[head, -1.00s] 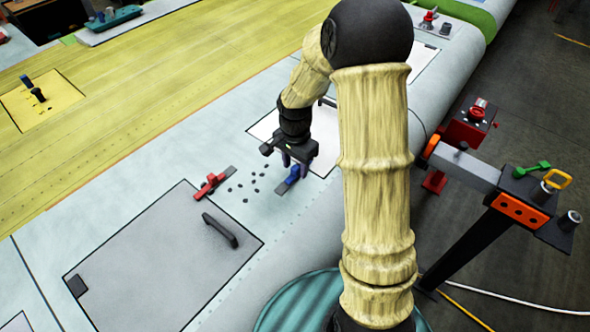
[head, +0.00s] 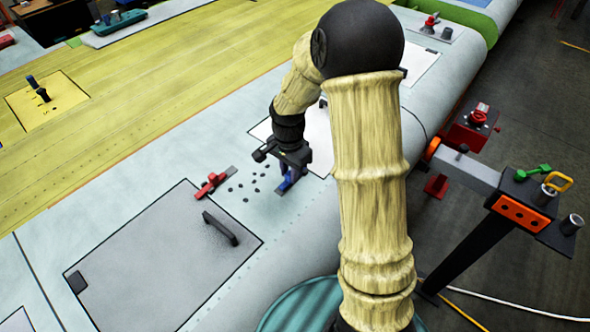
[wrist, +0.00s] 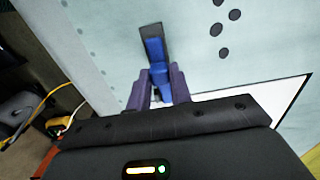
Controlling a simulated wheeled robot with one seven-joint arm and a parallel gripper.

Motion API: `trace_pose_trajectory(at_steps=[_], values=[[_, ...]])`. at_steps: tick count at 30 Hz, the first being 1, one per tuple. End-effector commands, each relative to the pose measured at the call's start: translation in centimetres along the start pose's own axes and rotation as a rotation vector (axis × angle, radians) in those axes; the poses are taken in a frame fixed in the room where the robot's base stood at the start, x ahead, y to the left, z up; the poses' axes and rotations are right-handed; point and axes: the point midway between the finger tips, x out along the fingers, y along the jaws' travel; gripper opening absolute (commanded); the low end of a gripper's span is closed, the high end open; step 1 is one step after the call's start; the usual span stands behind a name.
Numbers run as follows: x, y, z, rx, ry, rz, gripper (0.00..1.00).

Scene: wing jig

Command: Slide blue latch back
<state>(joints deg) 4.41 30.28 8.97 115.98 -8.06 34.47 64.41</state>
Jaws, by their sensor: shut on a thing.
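The blue latch (wrist: 158,72) lies on a dark grey slide plate (wrist: 152,33) on the pale wing skin. In the wrist view my gripper (wrist: 160,88) has its purple fingers on both sides of the latch's blue block, shut on it. In the head view the gripper (head: 287,178) is down at the latch plate, and the fingers partly hide the blue part (head: 285,184).
A red latch (head: 211,184) sits to the left, with several dark holes between. A grey hatch panel (head: 165,255) with a black handle (head: 221,228) lies in front. A stand with a red clamp (head: 472,125) is at the right.

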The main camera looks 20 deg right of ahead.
Motion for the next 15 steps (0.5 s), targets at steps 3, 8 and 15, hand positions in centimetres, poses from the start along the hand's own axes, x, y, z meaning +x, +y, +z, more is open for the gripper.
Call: trace_pose_trajectory(at_steps=[3,8,15], values=[[0.0,-0.7,0.8,-0.004,0.002,-0.005,0.0],[-0.1,-0.9,1.2,-0.005,0.0,-0.003,0.0],[0.0,-1.0,1.5,-0.013,-0.002,-0.001,0.38]])
